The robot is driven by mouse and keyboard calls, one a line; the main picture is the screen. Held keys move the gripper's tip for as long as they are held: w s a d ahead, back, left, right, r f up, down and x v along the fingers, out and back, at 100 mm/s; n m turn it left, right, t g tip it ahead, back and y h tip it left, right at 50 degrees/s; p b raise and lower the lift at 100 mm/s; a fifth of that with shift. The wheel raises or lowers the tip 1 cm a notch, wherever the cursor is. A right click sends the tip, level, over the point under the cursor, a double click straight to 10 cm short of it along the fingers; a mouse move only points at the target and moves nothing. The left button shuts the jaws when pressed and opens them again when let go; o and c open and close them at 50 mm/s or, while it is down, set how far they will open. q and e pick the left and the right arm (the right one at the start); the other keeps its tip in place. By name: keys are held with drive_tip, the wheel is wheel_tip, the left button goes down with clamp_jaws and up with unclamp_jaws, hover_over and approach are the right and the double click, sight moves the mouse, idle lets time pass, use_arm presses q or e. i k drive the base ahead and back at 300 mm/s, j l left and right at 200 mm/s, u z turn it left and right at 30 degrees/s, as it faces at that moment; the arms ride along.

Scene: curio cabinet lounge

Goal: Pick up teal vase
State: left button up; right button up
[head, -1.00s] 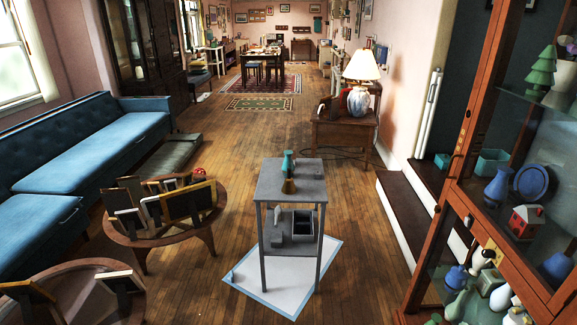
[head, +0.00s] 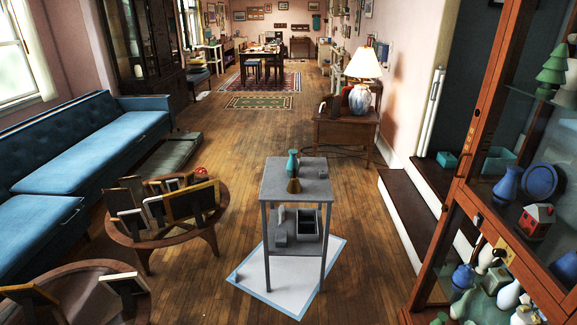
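The teal vase (head: 292,160) stands upright on the top of a small grey stand (head: 310,183) in the middle of the head view. A small grey block (head: 322,174) lies to the right on the same top. Neither of my grippers is in view.
A round table with picture frames (head: 140,236) stands left of the stand, and a blue sofa (head: 90,150) lies beyond it. A glass cabinet (head: 480,200) with ornaments is at the right.

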sight(293, 161)
drive_tip(key=i+j, duration=0.35)
drive_tip(key=j, duration=0.3)
drive_tip(key=i+j, duration=0.2)
drive_tip(key=i, duration=1.4)
drive_tip(key=l+z, duration=0.05)
